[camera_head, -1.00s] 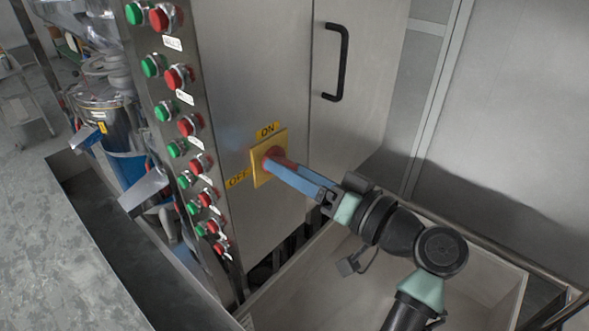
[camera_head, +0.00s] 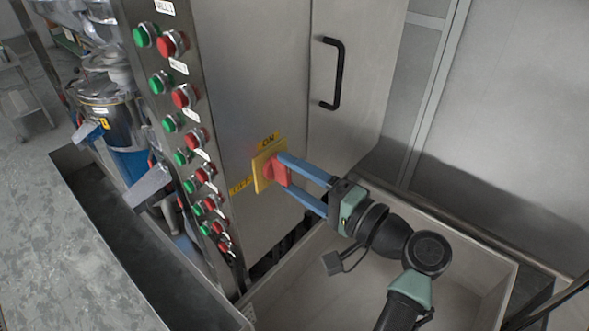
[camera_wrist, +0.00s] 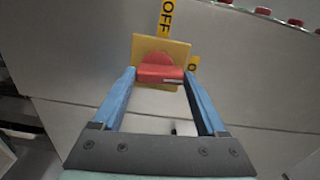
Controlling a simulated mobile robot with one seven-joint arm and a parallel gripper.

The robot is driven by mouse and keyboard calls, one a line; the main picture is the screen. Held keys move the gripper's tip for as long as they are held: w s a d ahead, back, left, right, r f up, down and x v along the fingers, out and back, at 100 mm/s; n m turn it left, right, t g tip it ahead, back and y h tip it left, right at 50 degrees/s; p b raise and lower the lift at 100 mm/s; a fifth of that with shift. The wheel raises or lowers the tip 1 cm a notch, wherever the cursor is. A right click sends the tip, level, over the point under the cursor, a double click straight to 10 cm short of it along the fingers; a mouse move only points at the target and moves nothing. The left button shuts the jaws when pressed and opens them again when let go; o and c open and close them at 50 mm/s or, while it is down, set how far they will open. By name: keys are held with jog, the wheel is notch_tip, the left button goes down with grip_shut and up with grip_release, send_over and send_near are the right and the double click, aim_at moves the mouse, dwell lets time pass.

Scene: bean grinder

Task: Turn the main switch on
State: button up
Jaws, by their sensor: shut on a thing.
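The main switch is a red knob (camera_head: 275,170) on a yellow plate (camera_head: 259,180) on the grey cabinet front. The ON label (camera_head: 267,140) is above the plate and the OFF label (camera_head: 241,186) is at its lower left. My gripper (camera_head: 281,172) has its two blue fingers on either side of the knob and is shut on it. In the wrist view the red knob (camera_wrist: 158,72) lies crosswise between the fingertips, with a white mark at its right end, the side of the partly hidden ON label (camera_wrist: 193,65). The OFF label (camera_wrist: 166,18) is at the top.
A column of green and red buttons (camera_head: 184,96) runs down the cabinet's left edge. A black door handle (camera_head: 338,73) is at the upper right. A large open bin (camera_head: 480,235) lies below my arm. A metal trough (camera_head: 120,240) is at the lower left.

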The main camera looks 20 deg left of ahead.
jog(key=shift+w+m+p, duration=0.1)
jog(key=shift+m+p, duration=0.2)
jog(key=shift+m, duration=0.3)
jog(key=o, duration=1.3)
jog(key=b+v, duration=0.5)
jog(key=v, duration=0.8)
jog(key=shift+r, duration=0.1)
